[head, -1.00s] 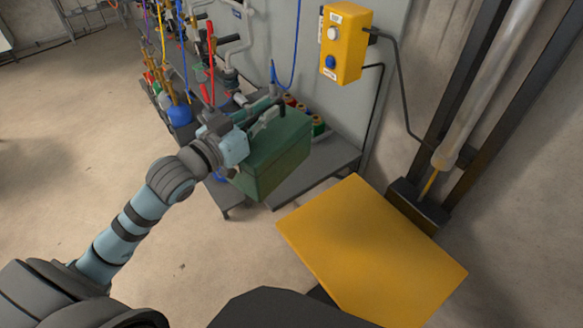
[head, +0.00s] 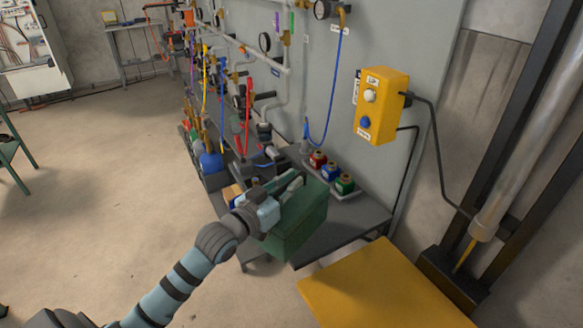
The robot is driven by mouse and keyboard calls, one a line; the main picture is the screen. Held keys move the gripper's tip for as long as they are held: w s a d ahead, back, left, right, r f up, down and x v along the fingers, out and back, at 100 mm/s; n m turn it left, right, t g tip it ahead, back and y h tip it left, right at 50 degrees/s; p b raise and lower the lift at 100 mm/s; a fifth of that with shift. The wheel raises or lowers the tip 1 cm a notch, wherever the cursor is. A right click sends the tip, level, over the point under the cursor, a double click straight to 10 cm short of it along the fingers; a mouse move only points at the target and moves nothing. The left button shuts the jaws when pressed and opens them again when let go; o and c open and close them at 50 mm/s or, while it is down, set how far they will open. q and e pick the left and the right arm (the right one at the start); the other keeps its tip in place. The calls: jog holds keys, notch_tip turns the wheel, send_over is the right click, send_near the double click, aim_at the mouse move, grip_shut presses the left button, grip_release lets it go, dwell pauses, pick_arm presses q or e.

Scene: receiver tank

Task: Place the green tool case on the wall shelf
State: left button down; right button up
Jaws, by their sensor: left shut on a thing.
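The green tool case (head: 300,222) is in the middle of the head view. My left gripper (head: 282,194) is shut on the top of the case, at its handle, and the fingers partly hide the handle. The case hangs in front of the grey wall shelf (head: 345,222) and covers part of it. I cannot tell whether the case touches the shelf. My right gripper is not in view.
Small red, blue and green containers (head: 331,170) stand in a tray at the shelf's back. A yellow control box (head: 381,106) with a cable hangs on the panel. A yellow platform (head: 385,290) lies at the lower right. Hoses and gauges line the panel. Open floor is at left.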

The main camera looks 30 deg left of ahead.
aim_at(290, 198)
pick_arm(q)
jog(key=shift+f+b, duration=0.9)
jog(key=shift+f, duration=1.6)
jog(key=c, duration=1.9)
grip_release()
jog(key=shift+s+f, duration=0.1)
jog(key=shift+f, duration=0.05)
jog(key=shift+o, duration=1.1)
jog(key=shift+s+d, duration=0.1)
jog(key=shift+d, duration=0.05)
